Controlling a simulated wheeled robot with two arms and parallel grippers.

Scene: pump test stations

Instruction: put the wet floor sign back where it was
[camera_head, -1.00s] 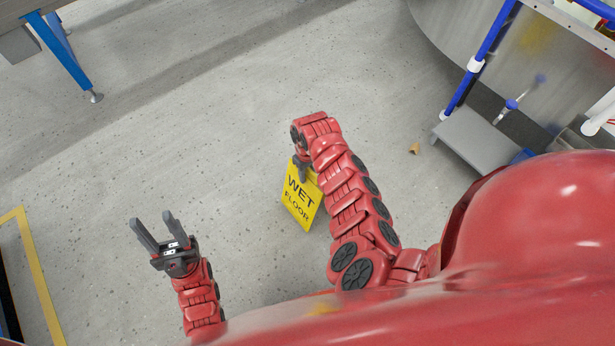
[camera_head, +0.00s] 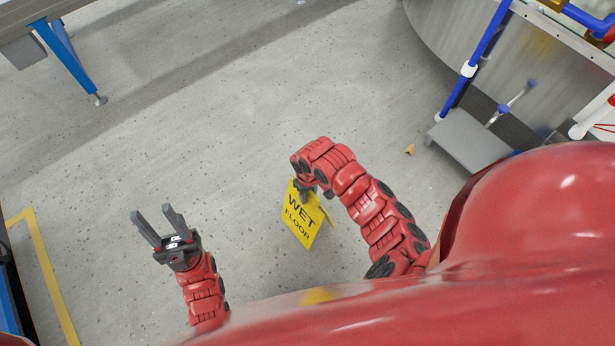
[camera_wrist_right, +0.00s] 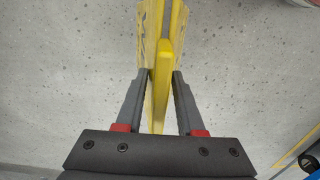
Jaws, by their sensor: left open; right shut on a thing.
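The yellow wet floor sign (camera_head: 302,222), with black "WET FLOOR" lettering, hangs from my right gripper (camera_head: 309,188) in the head view. In the right wrist view the sign (camera_wrist_right: 163,60) stands edge-on between the two fingers of my right gripper (camera_wrist_right: 160,80), which are shut on it. The sign is tilted in the head view, and I cannot tell whether its lower edge touches the floor. My left gripper (camera_head: 160,228) is open and empty, left of the sign, with its fingers spread.
The grey speckled floor (camera_head: 230,130) around the sign is clear. A small brown scrap (camera_head: 410,150) lies to the right. A grey step (camera_head: 468,140) and blue pipe frame (camera_head: 470,70) stand at the upper right. Yellow floor tape (camera_head: 48,270) is at the left, a blue table leg (camera_head: 68,60) upper left.

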